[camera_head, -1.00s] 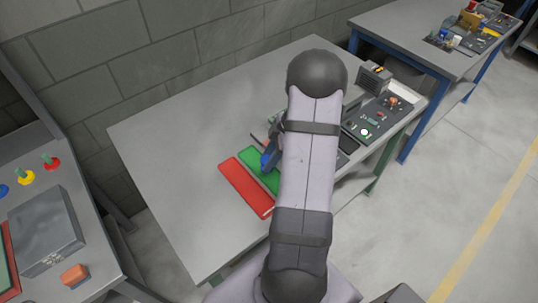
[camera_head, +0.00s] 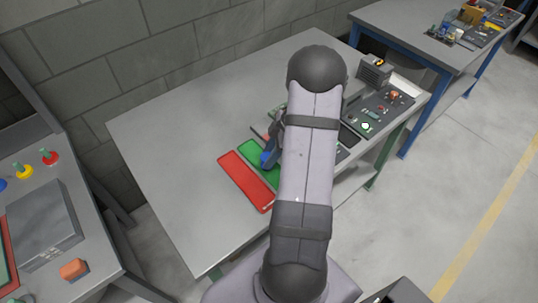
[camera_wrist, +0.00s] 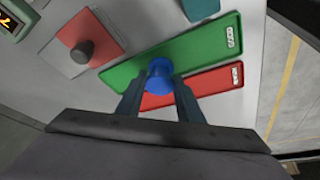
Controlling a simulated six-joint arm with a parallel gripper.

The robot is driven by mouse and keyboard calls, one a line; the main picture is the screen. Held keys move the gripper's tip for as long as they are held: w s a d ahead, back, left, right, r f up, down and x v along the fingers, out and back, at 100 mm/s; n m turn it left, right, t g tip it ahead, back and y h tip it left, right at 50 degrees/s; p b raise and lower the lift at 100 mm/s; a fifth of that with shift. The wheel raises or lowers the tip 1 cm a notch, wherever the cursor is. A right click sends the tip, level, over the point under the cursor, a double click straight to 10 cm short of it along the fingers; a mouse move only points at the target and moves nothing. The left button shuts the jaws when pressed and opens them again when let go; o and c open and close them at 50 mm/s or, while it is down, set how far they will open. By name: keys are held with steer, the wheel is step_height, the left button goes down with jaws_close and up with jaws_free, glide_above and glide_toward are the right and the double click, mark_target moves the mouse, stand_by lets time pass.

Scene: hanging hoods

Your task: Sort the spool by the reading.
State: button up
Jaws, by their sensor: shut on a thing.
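A blue spool (camera_wrist: 160,74) is between the two fingers of my gripper (camera_wrist: 159,82) in the wrist view. My gripper is shut on it, over the green tray (camera_wrist: 220,43). I cannot tell whether the spool touches the tray. The red tray (camera_wrist: 215,80) lies alongside, nearer the table's front edge. In the head view the spool (camera_head: 265,159) shows beside my arm, with the green tray (camera_head: 256,155) partly hidden and the red tray (camera_head: 246,181) in clear view.
A red pad (camera_wrist: 98,30) with a dark knob (camera_wrist: 84,49) lies beyond the green tray. A control panel (camera_head: 385,108) with knobs is at the table's right. The table's left half is clear. A separate bench with a grey case (camera_head: 42,225) stands at far left.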

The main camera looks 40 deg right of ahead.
steer(key=shift+f+b, duration=0.45)
steer(key=o, duration=1.2)
steer(key=shift+c, duration=0.2)
steer(key=b+v, duration=0.2)
steer(key=v, duration=0.5)
steer(key=shift+r, duration=0.25)
steer(key=s+a+r+m+g+h, duration=0.15)
steer(key=a+m, duration=0.35)
steer(key=a, duration=1)
steer(key=s+a+m+g+h, duration=0.1)
steer(key=s+a+m, duration=0.4)
steer(key=s+a, duration=0.5)
steer(key=shift+a+f+m+h, duration=0.2)
steer(key=shift+a+m+h, duration=0.2)
steer(key=shift+h, duration=0.25)
